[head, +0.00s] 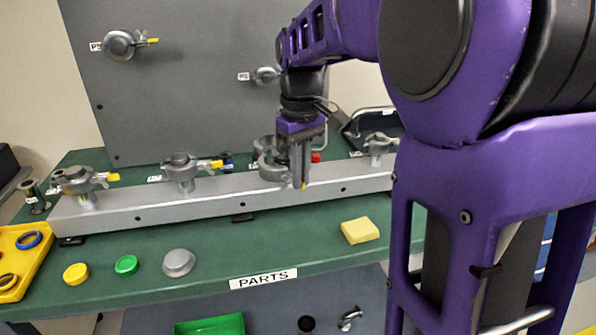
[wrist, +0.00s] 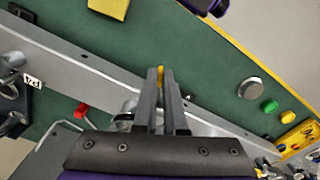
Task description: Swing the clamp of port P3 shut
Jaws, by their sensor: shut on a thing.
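The clamp of port P3 (head: 268,165) is a grey metal ring clamp on the rail, third from the left. Its jaws look spread apart, partly hidden behind my gripper. My gripper (head: 300,184) points down just right of it, with its fingers shut on the clamp's yellow-tipped handle (head: 304,186). In the wrist view, the yellow tip (wrist: 160,71) shows between the two fingertips of my gripper (wrist: 161,78). The port's own label and the clamp's hinge are hidden. Part of its metal (wrist: 128,112) shows left of the fingers in the wrist view.
The silver rail (head: 225,201) also carries clamped ports to the left (head: 182,170) and a right-hand port (head: 379,145). A grey panel (head: 190,90) stands behind.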

